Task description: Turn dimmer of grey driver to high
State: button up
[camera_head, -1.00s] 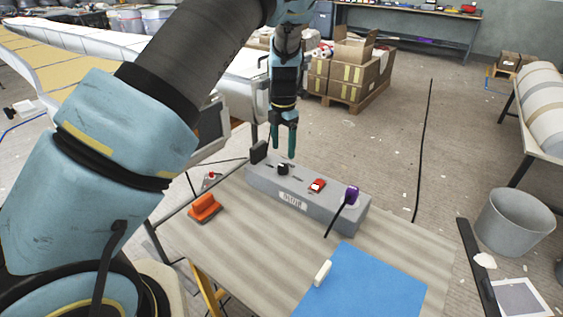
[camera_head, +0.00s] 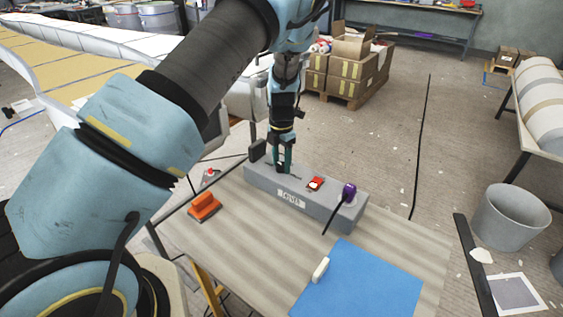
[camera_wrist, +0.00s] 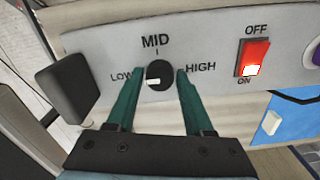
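The grey driver (camera_head: 322,204) is a long grey box on the table. Its black dimmer knob (camera_wrist: 160,69) sits at the left of the face, among the marks LOW, MID and HIGH, in the wrist view. The knob's white mark lies at its lower left, on the LOW side. My gripper (camera_wrist: 158,77) is open, with one green finger on each side of the knob; I cannot tell whether they touch it. In the head view my gripper (camera_head: 283,167) points down at the driver's left end, partly hiding the knob.
A red ON/OFF switch (camera_wrist: 253,58) is right of the knob. A purple plug (camera_head: 349,192) with a black cable stands on the driver's right end. A black block (camera_head: 257,150) is at its left end. An orange-handled tool (camera_head: 204,207) and a blue sheet (camera_head: 360,284) lie on the table.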

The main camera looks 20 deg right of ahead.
grip_shut()
